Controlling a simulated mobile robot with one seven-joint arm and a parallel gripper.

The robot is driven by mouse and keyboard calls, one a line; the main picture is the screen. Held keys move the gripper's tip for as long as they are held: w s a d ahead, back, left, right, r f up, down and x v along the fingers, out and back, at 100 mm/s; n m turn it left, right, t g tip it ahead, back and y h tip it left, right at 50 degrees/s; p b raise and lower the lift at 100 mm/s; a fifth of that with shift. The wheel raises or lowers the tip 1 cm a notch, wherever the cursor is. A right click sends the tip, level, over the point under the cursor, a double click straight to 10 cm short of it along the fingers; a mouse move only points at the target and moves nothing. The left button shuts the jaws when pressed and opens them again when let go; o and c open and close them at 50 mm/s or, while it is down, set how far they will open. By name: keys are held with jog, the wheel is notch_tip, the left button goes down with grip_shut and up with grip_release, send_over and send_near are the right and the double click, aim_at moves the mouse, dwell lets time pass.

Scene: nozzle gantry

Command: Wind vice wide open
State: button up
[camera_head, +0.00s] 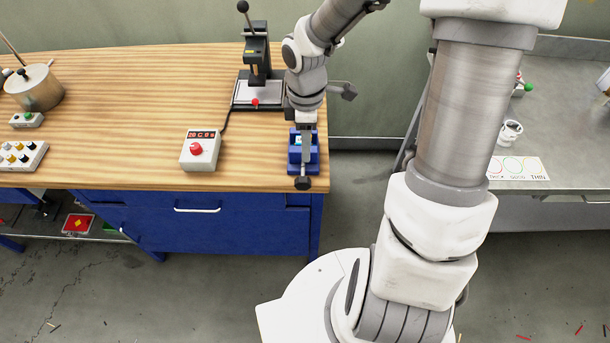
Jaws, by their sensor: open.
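A small blue vice (294,158) sits at the right front corner of the wooden bench. A dark round knob (303,184) shows at the bench's front edge, just in front of the vice. My arm reaches in from above, and my gripper (306,127) is over the vice and covers part of it. The gripper is open, but its fingertips are small and hard to separate from the vice. I cannot tell whether they touch it. The gap between the vice jaws is mostly hidden.
A black lever press (257,50) stands behind the vice. A white control box (200,150) with a red knob and display is to the left. The wooden bench (120,110) is clear between this box and the pot (38,92). A grey table (570,130) stands at right, past a gap.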

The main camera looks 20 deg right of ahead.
aim_at(306, 180)
jog(key=f+b, duration=0.1)
jog(key=f, duration=0.6)
jog(key=f+b, duration=0.2)
jog(key=f, duration=0.6)
jog(key=shift+s+a+f, duration=0.1)
jog(key=shift+s+f, duration=0.1)
grip_shut()
